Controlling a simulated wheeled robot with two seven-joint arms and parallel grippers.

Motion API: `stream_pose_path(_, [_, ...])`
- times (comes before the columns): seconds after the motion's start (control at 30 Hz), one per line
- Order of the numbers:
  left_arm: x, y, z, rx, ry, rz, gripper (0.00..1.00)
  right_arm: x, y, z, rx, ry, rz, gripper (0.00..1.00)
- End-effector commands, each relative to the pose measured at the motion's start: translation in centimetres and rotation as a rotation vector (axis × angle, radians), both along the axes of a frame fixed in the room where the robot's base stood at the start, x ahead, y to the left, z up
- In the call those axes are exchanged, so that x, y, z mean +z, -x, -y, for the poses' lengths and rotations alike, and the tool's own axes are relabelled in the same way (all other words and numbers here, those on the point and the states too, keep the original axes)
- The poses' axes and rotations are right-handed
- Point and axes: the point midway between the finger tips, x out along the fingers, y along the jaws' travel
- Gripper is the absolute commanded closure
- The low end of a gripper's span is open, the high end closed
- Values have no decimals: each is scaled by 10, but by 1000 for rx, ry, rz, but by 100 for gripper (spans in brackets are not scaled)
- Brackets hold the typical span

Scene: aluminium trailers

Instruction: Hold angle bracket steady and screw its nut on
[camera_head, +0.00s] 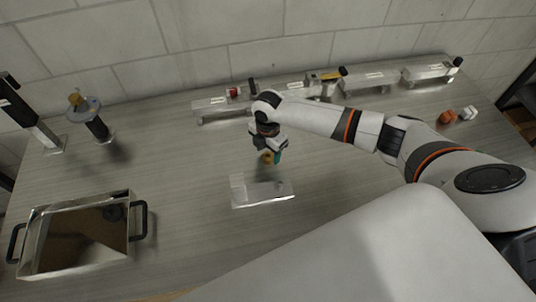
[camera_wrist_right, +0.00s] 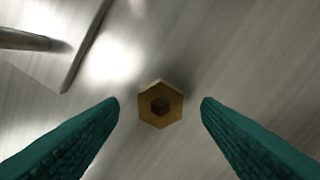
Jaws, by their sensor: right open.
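The brass hex nut (camera_wrist_right: 161,104) lies flat on the table, centred between the open teal fingers of my right gripper (camera_wrist_right: 160,103) in the right wrist view. The fingers stand apart on either side of it and do not touch it. In the head view my right gripper (camera_head: 272,160) points down just behind the bracket, and the nut (camera_head: 266,157) shows beside a finger. The clear, shiny angle bracket (camera_head: 262,199) lies on the table in front of the gripper. Its plate edge and a metal rod (camera_wrist_right: 28,40) show at the wrist view's upper left. My left gripper is not in view.
A metal tray with black handles (camera_head: 78,270) stands at the front left. A post with a round disc (camera_head: 85,106) stands at the back left. Several aluminium pieces (camera_head: 366,80) line the wall. Orange and white small parts (camera_head: 447,117) lie at right.

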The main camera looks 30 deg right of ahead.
Motion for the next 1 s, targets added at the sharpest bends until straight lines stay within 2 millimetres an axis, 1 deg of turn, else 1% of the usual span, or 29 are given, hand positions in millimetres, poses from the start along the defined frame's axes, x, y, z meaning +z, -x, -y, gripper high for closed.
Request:
stream_pose_path(0.1, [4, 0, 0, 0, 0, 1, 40, -12, 0, 0, 0, 0, -1, 42])
stream_pose_path(0.2, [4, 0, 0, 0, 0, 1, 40, -17, 0, 0, 0, 0, 1, 42])
stream_pose_path(0.5, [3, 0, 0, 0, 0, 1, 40, -17, 0, 0, 0, 0, 1, 42])
stream_pose_path(0.57, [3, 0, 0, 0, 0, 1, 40, -17, 0, 0, 0, 0, 1, 52])
stream_pose_path(0.8, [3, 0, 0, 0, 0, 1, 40, -17, 0, 0, 0, 1, 1, 91])
stream_pose_path(1.0, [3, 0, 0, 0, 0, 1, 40, -17, 0, 0, 0, 0, 2, 91])
